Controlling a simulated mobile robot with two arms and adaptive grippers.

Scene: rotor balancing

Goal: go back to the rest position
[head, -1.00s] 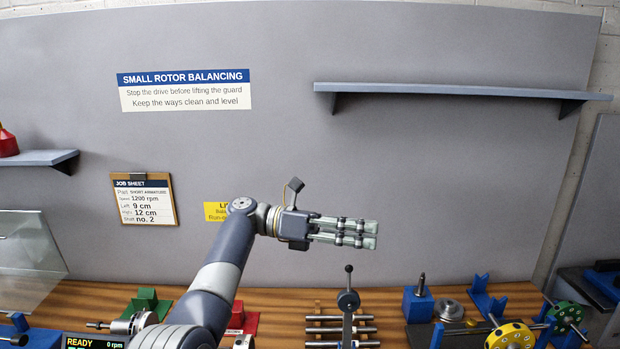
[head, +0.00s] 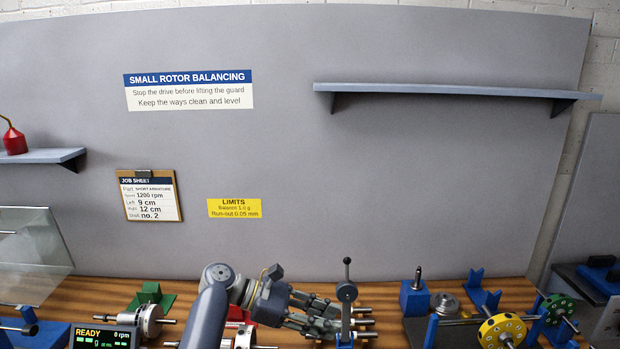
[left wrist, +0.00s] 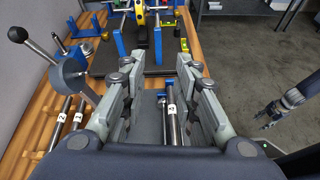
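My left gripper (head: 345,323) is low over the bench, beside a lever with a black ball knob (head: 347,290). In the left wrist view its two fingers (left wrist: 160,85) stand apart. Numbered metal shafts (left wrist: 172,125) show below and between the fingers, apparently on the bench; I see no shaft gripped. More numbered shafts (left wrist: 68,120) lie to the left of the fingers. My right gripper (left wrist: 285,105) shows at the right of the left wrist view, over the floor, too small to tell its opening. It is not in the head view.
A blue stand with a yellow rotor (head: 502,332) and a green rotor (head: 559,308) are at the right. A display reading READY (head: 103,338) and a green block (head: 151,297) are at the left. The space above the bench, before the grey panel (head: 400,180), is clear.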

